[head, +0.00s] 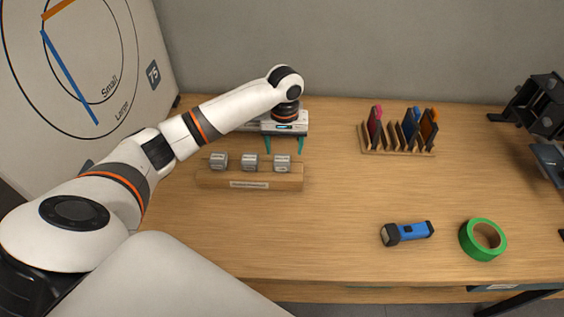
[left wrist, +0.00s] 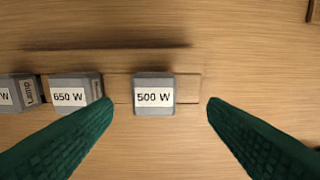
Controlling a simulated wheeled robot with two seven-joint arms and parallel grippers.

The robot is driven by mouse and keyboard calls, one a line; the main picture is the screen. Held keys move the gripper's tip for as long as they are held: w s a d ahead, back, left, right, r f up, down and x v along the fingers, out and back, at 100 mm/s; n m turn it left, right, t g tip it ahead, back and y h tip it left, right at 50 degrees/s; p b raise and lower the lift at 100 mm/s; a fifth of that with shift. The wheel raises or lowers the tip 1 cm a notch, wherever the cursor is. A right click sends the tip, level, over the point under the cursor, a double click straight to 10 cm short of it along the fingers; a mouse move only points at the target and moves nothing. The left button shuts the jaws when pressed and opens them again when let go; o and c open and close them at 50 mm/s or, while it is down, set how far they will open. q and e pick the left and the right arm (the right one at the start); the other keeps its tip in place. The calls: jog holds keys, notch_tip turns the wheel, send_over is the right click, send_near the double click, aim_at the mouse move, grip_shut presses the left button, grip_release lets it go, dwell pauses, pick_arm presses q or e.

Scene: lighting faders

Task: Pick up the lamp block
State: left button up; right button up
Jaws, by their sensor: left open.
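Three grey lamp blocks stand in a row on a wooden holder (head: 215,180) at the left of the table. The right-hand block, labelled 500 W (head: 282,164), also shows in the left wrist view (left wrist: 154,97). The middle block, labelled 650 W (left wrist: 68,97), is to its left (head: 250,162). The left-hand block (head: 218,161) has its label cut off in the wrist view. My left gripper (head: 284,145) is open, with green fingers pointing down. In the wrist view, its fingertips (left wrist: 160,101) appear on either side of the 500 W block, apart from it.
A wooden rack (head: 399,152) with several coloured slats stands at the back. A blue torch (head: 408,233) and a green tape roll (head: 482,240) lie front right. Black equipment (head: 541,107) stands at the right edge. The table's centre is clear.

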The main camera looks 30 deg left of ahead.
aim_at(282, 159)
pick_arm(q)
jog(key=shift+w+f, duration=0.1)
jog(key=shift+f, duration=0.25)
jog(key=f, duration=0.1)
jog(key=f+p, duration=0.1)
jog(key=f, duration=0.2)
jog(key=shift+s+a+f+p, duration=0.15)
jog(key=shift+s+a+p, duration=0.15)
jog(key=shift+f, duration=0.3)
jog(key=shift+w+f, duration=0.1)
jog(key=c, duration=1)
pick_arm(e)
jog(key=shift+w+a+r, duration=0.15)
jog(key=shift+w+r, duration=0.75)
jog(key=shift+w, duration=0.05)
